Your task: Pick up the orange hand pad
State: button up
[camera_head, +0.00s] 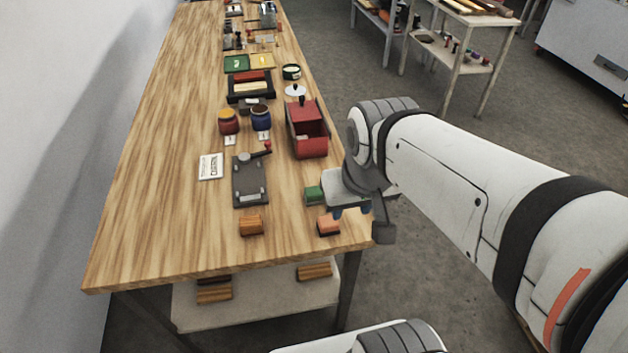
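A small salmon-orange pad with a dark base (328,226), which looks like the orange hand pad, lies near the table's front right corner. A green pad (313,195) lies just behind it. My gripper (352,211) hangs at the table's right edge, just behind and to the right of the orange pad and beside the green pad. Its fingers are partly hidden by its own body, and I cannot tell whether they are open. The orange pad rests on the table and appears apart from the gripper.
An orange-brown wooden block (251,225) lies left of the pad. Behind are a grey clamp-like plate (250,180), a white card (210,167), a red box (307,135) and two jars (229,121). The front left of the wooden table (150,240) is clear.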

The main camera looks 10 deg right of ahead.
aim_at(327, 226)
jog(key=u, duration=3.05)
jog(key=k, duration=2.05)
jog(key=z, duration=1.2)
jog(key=i, duration=1)
jog(key=z, duration=0.05)
